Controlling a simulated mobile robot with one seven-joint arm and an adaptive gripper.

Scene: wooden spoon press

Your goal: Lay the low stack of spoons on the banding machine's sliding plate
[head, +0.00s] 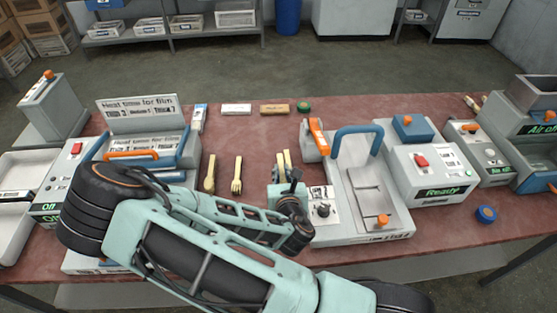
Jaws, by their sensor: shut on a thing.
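My gripper (284,172) is seen from behind and above, right of the table's middle. It is shut on the stack of spoons (288,158), whose pale wooden ends show beyond the fingers. Most of the stack is hidden by the gripper, and whether it touches the table cannot be told. Just to the right stands a grey machine with a blue arch (356,131), which looks like the banding machine. Its flat grey plate (366,179) lies bare behind an orange knob (383,220).
A wooden spoon (209,173) and fork (237,175) lie left of my gripper. The film machine (148,141) is at left, the Ready machine (432,175) at right.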

